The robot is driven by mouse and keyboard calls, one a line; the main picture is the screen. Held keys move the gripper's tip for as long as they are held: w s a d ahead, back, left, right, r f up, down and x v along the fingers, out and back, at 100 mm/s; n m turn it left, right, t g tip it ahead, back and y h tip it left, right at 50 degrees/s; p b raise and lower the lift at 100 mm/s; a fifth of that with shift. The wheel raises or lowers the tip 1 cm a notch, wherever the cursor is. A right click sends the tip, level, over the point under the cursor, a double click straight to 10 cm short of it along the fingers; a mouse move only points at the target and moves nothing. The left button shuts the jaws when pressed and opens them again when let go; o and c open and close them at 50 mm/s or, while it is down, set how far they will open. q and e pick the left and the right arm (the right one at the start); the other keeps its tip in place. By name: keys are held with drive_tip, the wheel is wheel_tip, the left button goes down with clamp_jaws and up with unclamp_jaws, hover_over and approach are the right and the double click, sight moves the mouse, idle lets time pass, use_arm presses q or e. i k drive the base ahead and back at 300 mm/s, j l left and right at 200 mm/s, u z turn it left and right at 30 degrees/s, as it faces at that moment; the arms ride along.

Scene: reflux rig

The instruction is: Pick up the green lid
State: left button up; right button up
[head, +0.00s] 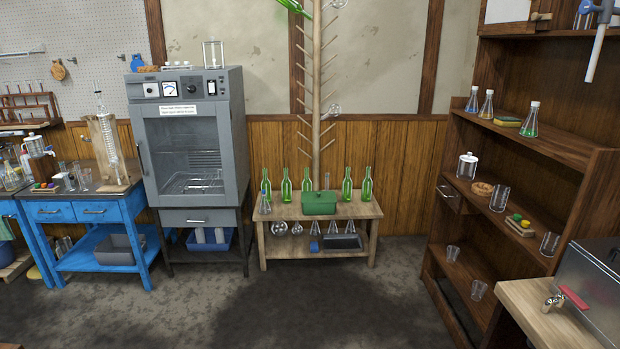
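A green box-like container (319,208) stands on the low wooden bench at the back middle. Its flat green top (319,196) looks like a lid resting on it; a small upright piece shows at the top, too small to make out. I cannot tell from here whether the lid is separate from the box. Neither of my grippers is in view.
Several green bottles (367,186) stand beside the green box on the low bench (362,211). A grey oven (190,145) and blue table (92,212) are at left. Wooden shelves (560,146) with glassware are at right. The floor (300,300) in front is clear.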

sight(320, 196)
drive_tip(key=i+z, duration=0.1)
drive_tip(key=i, duration=0.9)
drive_tip(key=i+j, duration=0.1)
drive_tip(key=i, duration=0.9)
drive_tip(key=z, duration=0.05)
